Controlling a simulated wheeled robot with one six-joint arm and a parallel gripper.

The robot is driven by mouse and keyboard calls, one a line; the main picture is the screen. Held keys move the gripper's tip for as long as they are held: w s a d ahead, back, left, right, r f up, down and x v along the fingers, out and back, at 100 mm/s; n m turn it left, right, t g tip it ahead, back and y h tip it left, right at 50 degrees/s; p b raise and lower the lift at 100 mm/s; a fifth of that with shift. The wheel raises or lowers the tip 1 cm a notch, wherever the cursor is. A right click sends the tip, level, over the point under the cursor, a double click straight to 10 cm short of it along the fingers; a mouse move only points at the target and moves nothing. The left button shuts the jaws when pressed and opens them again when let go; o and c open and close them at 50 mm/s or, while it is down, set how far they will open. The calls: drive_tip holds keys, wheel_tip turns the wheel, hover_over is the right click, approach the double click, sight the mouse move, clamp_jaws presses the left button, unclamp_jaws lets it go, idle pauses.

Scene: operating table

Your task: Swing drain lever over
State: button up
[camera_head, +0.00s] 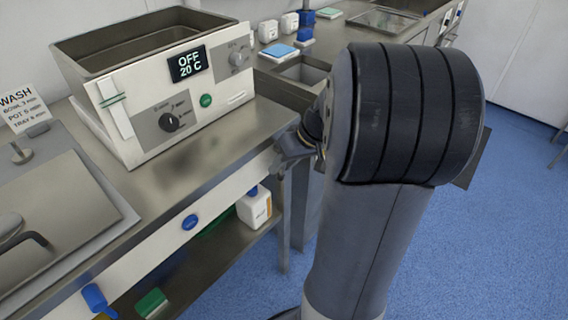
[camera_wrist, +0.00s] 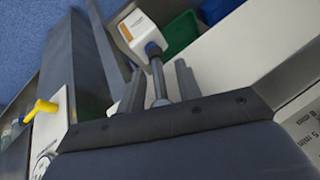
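In the wrist view, a yellow lever handle (camera_wrist: 40,108) sticks out at the left edge, above a white round dial. A grey rod with a blue end (camera_wrist: 153,50) shows between my fingers. I cannot tell which of these is the drain lever. My gripper (camera_wrist: 160,86) has its two fingers apart, with gaps beside the rod; I cannot tell whether they touch it. In the head view my gripper (camera_head: 293,148) is near the counter's front edge, partly hidden by my arm. A blue lever (camera_head: 95,298) shows low at the left there.
A bath unit (camera_head: 150,100) reading OFF, 20 C stands on the steel counter (camera_head: 215,158). Blue floor (camera_head: 480,240) is clear at right.

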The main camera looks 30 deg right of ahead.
drive_tip(key=shift+c, duration=0.2)
clamp_jaws()
drive_tip(key=shift+d+f+t+h+b, duration=0.25)
drive_tip(key=shift+h+b, duration=0.55)
drive_tip(key=shift+b, duration=0.4)
drive_tip(key=shift+w+d+r+n+t+h+b, duration=0.15)
drive_tip(key=shift+n+t+h+b, duration=0.15)
drive_tip(key=shift+h, duration=0.25)
drive_tip(key=shift+d+r+n+t+h+b, duration=0.1)
drive_tip(key=shift+d+n+t+h+b, duration=0.1)
drive_tip(key=shift+h+b, duration=0.25)
drive_tip(key=shift+o, duration=0.2)
unclamp_jaws()
drive_tip(key=shift+a, duration=0.1)
